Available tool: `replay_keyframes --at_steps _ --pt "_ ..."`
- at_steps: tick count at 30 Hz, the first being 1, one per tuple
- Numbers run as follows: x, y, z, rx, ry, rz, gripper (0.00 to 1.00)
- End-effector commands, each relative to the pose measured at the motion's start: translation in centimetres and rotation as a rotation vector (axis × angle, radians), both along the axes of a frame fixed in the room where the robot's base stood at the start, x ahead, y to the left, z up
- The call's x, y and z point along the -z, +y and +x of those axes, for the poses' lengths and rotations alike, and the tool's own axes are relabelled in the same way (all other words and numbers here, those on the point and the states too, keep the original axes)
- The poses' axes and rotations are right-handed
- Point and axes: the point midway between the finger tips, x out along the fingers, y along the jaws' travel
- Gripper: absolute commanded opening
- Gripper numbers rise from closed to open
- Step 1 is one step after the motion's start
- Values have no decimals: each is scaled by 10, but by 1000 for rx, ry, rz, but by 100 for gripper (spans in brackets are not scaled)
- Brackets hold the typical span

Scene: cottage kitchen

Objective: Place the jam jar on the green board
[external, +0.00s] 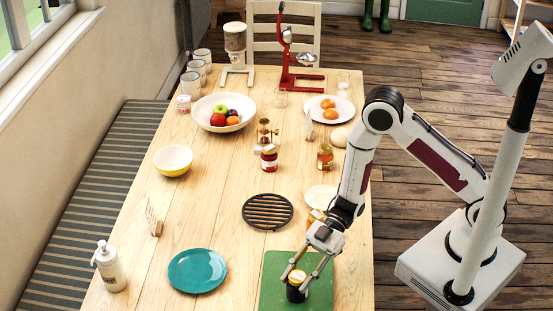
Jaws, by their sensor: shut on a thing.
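My gripper (295,281) points down at the front of the table and is shut on a dark jar (296,294) with a yellow lid. The jar is upright and in front of the green board (275,268) in the picture, within the board's outline. I cannot tell if its base touches the board. A red jar (269,161) with a pale lid stands near the table's middle, and an amber jar (325,158) stands to its right. No label can be read, so I cannot tell which jars hold jam.
A teal plate (197,271) lies left of the board, with a white pump bottle (109,267) beyond it. A black trivet (268,211) lies behind the board. Another jar (316,218) and a small pale plate (321,197) are close to my arm. A fruit bowl (203,122) stands farther back.

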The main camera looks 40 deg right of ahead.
Motion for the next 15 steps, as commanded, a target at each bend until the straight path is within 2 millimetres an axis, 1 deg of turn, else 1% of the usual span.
replay_keyframes --at_steps 11,12,14,15 --pt "2 0 0 0 0 1 0" --pt "3 0 0 0 0 0 36" --pt "2 0 0 0 0 0 51" --pt "2 0 0 0 0 0 51"
